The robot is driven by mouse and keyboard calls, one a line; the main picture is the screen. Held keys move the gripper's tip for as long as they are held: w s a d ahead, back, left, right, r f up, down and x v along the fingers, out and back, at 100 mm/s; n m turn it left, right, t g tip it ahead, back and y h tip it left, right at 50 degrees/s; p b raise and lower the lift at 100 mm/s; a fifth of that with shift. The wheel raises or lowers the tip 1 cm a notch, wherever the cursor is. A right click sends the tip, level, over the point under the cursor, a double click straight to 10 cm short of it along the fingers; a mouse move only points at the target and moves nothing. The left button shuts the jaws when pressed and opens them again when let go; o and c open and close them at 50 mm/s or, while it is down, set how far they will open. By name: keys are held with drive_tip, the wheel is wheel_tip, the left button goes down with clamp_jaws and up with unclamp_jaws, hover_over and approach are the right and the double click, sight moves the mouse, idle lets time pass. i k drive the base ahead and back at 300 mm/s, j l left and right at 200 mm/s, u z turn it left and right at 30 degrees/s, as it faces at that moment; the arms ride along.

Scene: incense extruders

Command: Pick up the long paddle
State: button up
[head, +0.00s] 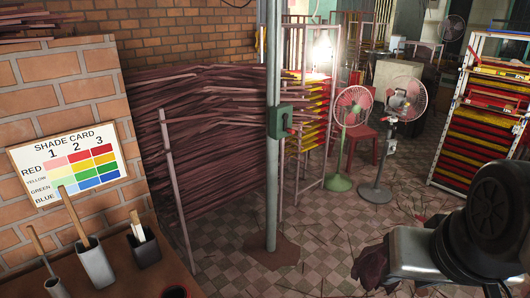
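Three wooden paddles or handles stand in holders on the brown table at the lower left. The tallest-looking one, a long paddle (73,214), leans left out of a grey-white cup (96,265), its upper end in front of the shade card. A second paddle (39,246) leans out of a pale cup (56,289) at the left front. A shorter, paler one (137,225) stands in a black holder (145,252). The lower ends of all three are hidden in the holders. Part of my arm shows at the lower right, far from them; my gripper's fingers cannot be made out.
The table (120,284) also bears a dark round pot (175,292), cut off below. A shade card (70,163) is against the brick wall behind. A pole with a green box (281,121), stacked sticks (215,130), two fans (352,106) and a rack (480,120) stand beyond.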

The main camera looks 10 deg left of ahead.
sight(71, 209)
drive_tip(key=i+l, duration=0.15)
drive_tip(key=i, duration=0.35)
drive_tip(key=i+l, duration=0.15)
drive_tip(key=i, duration=0.3)
drive_tip(key=i+l, duration=0.2)
drive_tip(key=i, duration=0.3)
drive_tip(key=i+u, duration=0.3)
drive_tip(key=u, duration=0.2)
drive_tip(key=i+u, duration=0.3)
drive_tip(key=u, duration=0.2)
drive_tip(key=i+l+u, duration=0.15)
drive_tip(key=i+u, duration=0.15)
drive_tip(key=u, duration=0.15)
drive_tip(key=i+u, duration=0.15)
drive_tip(key=u, duration=0.3)
drive_tip(key=i+u, duration=0.15)
drive_tip(key=u, duration=0.25)
drive_tip(key=i+l+u, duration=0.1)
drive_tip(key=u, duration=0.35)
drive_tip(key=i+l+u, duration=0.15)
drive_tip(key=u, duration=0.25)
drive_tip(key=i+l+u, duration=0.15)
drive_tip(key=i+u, duration=0.25)
drive_tip(key=i+l+u, duration=0.1)
drive_tip(key=l+u, duration=0.15)
drive_tip(key=u, duration=0.15)
drive_tip(key=i+l+u, duration=0.2)
drive_tip(key=l+u, duration=0.25)
drive_tip(key=i+j, duration=0.05)
drive_tip(key=j, duration=0.05)
